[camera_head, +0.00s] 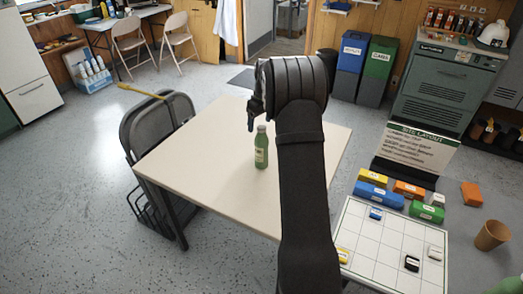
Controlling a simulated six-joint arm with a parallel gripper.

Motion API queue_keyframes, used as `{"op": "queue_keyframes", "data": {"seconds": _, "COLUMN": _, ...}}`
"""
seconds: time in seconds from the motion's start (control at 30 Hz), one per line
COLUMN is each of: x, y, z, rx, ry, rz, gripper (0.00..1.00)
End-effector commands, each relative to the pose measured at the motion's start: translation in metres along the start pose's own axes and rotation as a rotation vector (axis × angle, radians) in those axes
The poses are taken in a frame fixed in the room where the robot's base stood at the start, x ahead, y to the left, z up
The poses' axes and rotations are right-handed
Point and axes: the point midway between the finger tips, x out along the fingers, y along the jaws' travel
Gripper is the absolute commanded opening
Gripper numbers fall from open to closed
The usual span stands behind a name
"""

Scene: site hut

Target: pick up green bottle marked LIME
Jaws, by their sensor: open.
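The green bottle (261,150) stands upright on the pale table (205,170), left of my forearm. It has a light label whose text is too small to read, and a pale cap. My gripper (252,125) is at the end of my dark arm, above and slightly left of the bottle in the picture. It points down, looks empty and is apart from the bottle as far as I can tell. Its fingers are small and partly hidden by the wrist.
A folded dark chair (160,120) stands against the table's left side. At right are a white grid board (385,245) with small blocks, larger coloured blocks (380,195), a "SITE LAYOUT" sign (418,147) and a brown cup (492,235). The tabletop around the bottle is clear.

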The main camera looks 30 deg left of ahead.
Motion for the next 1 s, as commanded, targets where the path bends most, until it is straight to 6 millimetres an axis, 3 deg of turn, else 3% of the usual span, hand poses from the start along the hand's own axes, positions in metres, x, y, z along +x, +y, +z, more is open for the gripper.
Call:
{"op": "queue_keyframes", "data": {"seconds": 0.3, "x": 0.043, "y": 0.000, "z": 0.012, "rx": -0.001, "ry": 0.000, "rz": -0.001, "gripper": 0.74}}
{"op": "queue_keyframes", "data": {"seconds": 0.63, "x": 0.050, "y": 0.000, "z": 0.012, "rx": -0.001, "ry": 0.001, "rz": 0.000, "gripper": 0.74}}
{"op": "queue_keyframes", "data": {"seconds": 0.93, "x": 0.050, "y": 0.000, "z": 0.012, "rx": 0.000, "ry": 0.001, "rz": 0.000, "gripper": 0.15}}
{"op": "queue_keyframes", "data": {"seconds": 1.0, "x": 0.050, "y": 0.000, "z": 0.012, "rx": 0.000, "ry": 0.001, "rz": 0.000, "gripper": 0.15}}
